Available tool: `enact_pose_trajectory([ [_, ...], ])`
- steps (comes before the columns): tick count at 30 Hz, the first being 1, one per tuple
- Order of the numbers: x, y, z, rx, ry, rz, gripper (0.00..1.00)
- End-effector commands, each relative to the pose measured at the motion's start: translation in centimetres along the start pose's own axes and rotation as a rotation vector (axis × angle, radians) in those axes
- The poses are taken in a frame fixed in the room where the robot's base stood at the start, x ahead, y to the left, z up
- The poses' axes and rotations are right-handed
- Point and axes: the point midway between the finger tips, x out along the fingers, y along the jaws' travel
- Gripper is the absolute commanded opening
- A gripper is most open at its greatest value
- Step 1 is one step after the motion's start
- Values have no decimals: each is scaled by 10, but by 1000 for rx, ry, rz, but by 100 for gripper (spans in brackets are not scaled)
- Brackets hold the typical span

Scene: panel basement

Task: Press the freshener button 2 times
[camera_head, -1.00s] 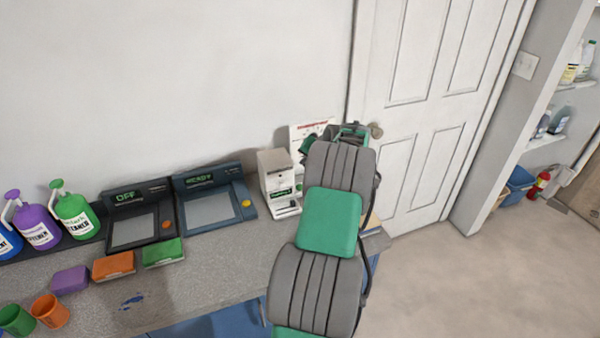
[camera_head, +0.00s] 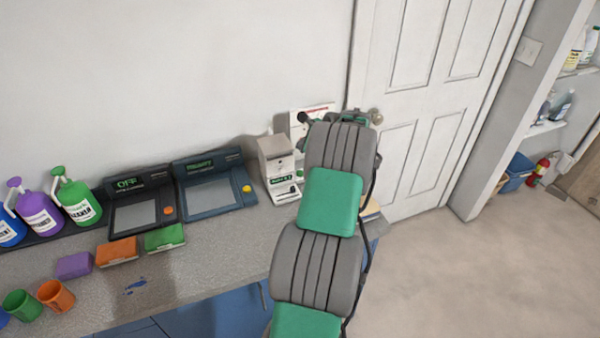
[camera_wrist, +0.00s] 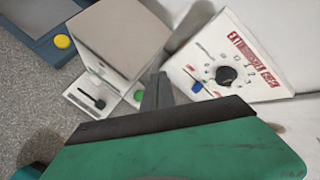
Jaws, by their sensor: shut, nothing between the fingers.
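A white box-shaped dispenser (camera_head: 276,160) stands at the right end of the counter. It has a green display strip on its front and also shows in the wrist view (camera_wrist: 118,38). A round green button (camera_wrist: 138,96) and a black lever (camera_wrist: 93,99) are on its low front part. I cannot read a freshener label on it. My gripper (camera_wrist: 158,88) is shut and empty, its grey fingertips just right of the green button in the picture; I cannot tell whether they touch. In the head view my arm hides the gripper.
A white panel with a black dial (camera_wrist: 226,75) and a blue lever (camera_wrist: 197,87) is close on the right. A blue device with a yellow button (camera_head: 246,188) and a black device with an orange button (camera_head: 168,211) stand left. The door (camera_head: 410,130) is behind.

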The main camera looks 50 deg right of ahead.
Motion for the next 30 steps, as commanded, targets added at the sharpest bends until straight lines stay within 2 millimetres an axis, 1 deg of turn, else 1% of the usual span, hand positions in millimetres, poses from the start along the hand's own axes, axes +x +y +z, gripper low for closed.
enact_pose_trajectory([
  [4,2,2,-2,-1,0,0,0],
  [8,10,8,-7,-1,0,1,0],
  [18,45,33,-33,-2,0,2,0],
  [22,56,41,-40,-2,0,1,0],
  [25,60,44,-44,-2,0,0,0],
  [30,61,45,-45,-3,0,0,0],
])
